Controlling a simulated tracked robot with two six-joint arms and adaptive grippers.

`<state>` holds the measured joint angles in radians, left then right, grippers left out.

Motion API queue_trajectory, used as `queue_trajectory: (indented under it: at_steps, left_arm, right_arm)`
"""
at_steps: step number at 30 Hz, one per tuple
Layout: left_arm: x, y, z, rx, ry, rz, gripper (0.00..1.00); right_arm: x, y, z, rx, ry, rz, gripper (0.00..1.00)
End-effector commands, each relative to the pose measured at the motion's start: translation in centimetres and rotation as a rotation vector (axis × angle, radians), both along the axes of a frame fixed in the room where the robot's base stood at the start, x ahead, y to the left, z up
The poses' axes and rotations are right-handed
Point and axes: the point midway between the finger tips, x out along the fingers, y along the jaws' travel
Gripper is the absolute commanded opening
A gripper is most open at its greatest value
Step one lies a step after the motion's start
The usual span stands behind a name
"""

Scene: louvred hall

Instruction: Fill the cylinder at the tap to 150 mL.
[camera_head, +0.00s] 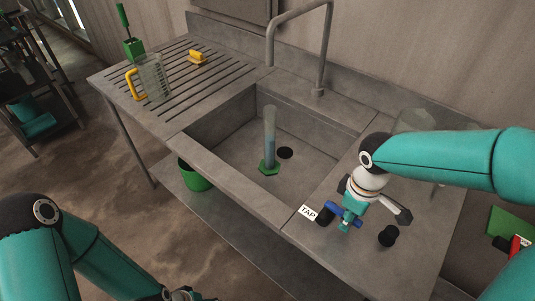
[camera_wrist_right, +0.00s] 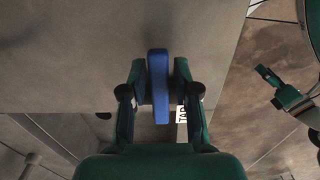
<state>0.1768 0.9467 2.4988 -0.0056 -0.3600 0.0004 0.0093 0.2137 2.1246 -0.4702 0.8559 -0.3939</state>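The clear measuring cylinder (camera_head: 270,140) stands upright on its green foot in the sink, beneath the spout end of the tap (camera_head: 325,50). Bluish liquid shows in its lower part; the scale is too small to read. No stream is visible. The blue tap handle (camera_head: 347,213) is on the counter right of the sink, near a TAP label (camera_head: 308,212). My right gripper (camera_head: 345,226) is at this handle. In the right wrist view the handle (camera_wrist_right: 158,85) lies between its fingers (camera_wrist_right: 160,75), with a narrow gap at the right finger. My left gripper (camera_head: 182,294) is partly cut off at the bottom edge.
A clear jug with a yellow handle (camera_head: 150,78), a yellow brush or sponge (camera_head: 198,57) and a green brush in a holder (camera_head: 131,43) stand on the ribbed drainer. A dark drain (camera_head: 285,152) lies beside the cylinder. A green bucket (camera_head: 194,176) is under the sink.

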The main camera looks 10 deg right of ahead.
Motion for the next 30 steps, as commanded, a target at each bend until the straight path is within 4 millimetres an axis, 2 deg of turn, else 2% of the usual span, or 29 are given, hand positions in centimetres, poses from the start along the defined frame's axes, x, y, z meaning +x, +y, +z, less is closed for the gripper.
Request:
queue_trajectory:
  at_steps: [2, 13, 30]
  left_arm:
    - [0.0, 0.0, 0.1, 0.0, 0.0, 0.0, 0.61]
    - [0.0, 0.0, 0.5, 0.0, 0.0, 0.0, 0.61]
    - [0.0, 0.0, 5.6, 0.0, 0.0, 0.0, 0.61]
  right_arm:
    - [0.0, 0.0, 0.1, 0.0, 0.0, 0.001, 0.47]
    - [0.0, -0.1, 0.5, -0.001, 0.001, 0.002, 0.47]
    - [0.0, -0.1, 6.9, -0.001, 0.001, 0.003, 0.47]
